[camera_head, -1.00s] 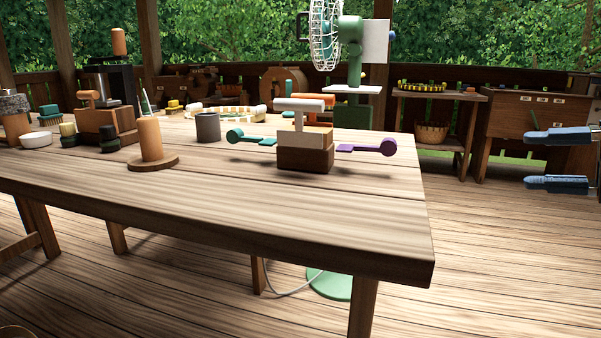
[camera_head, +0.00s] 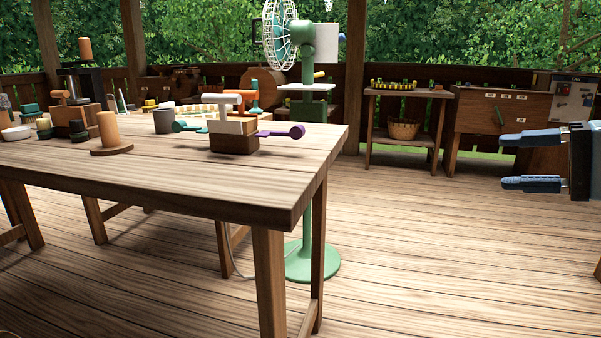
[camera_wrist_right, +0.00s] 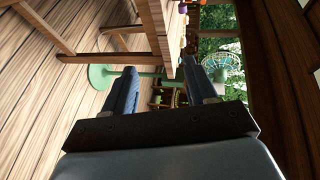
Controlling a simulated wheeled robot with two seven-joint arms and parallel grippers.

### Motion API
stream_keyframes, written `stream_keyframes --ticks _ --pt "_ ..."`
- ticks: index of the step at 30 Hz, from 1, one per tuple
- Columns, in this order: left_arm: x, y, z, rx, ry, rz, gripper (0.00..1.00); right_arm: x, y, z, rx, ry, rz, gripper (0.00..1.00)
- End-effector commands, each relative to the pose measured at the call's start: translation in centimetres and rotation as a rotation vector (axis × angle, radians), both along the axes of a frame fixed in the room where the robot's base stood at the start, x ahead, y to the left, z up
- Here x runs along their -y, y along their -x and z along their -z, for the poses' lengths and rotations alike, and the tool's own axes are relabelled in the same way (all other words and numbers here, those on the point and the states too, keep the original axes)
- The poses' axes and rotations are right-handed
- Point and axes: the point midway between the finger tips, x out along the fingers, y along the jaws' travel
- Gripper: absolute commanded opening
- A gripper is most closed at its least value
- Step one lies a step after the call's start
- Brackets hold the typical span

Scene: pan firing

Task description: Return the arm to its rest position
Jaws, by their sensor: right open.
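My right gripper (camera_head: 532,162) reaches in from the right edge of the head view. Its two blue-grey fingers are apart with nothing between them. It hangs in free space to the right of the wooden table (camera_head: 200,182), not touching it. The right wrist view also shows the open fingers (camera_wrist_right: 160,92), with the table legs and floor tilted beyond them. My left gripper is in neither view.
On the table are a wooden block with a white top and coloured handles (camera_head: 233,144), a grey cup (camera_head: 163,121) and an orange cylinder (camera_head: 108,128). A green fan (camera_head: 306,210) stands behind the table. A side table (camera_head: 408,94) and a cabinet (camera_head: 500,112) stand at the back. Floor right of the table is clear.

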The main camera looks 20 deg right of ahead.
Motion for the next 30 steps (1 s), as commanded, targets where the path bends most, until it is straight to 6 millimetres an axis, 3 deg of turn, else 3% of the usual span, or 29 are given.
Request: stream_keyframes --ticks 11,17,20,23,24,27,30 --pt "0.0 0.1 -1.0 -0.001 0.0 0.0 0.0 -1.6 -6.9 4.3 -0.121 0.052 0.03 0.57" --pt "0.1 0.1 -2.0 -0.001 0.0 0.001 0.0 -3.3 -12.7 9.9 -0.235 0.122 0.05 0.57" --pt "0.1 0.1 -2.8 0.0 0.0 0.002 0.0 -4.7 -15.9 14.4 -0.312 0.181 0.056 0.57" --pt "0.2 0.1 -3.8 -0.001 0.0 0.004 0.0 -6.9 -19.0 21.1 -0.413 0.272 0.048 0.57" --pt "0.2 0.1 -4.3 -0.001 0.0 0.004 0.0 -7.9 -20.0 24.3 -0.455 0.318 0.038 0.57" --pt "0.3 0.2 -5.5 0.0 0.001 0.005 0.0 -10.7 -20.9 32.7 -0.55 0.441 -0.008 0.57" --pt "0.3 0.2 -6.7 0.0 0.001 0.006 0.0 -13.9 -19.8 40.8 -0.619 0.567 -0.085 0.57"
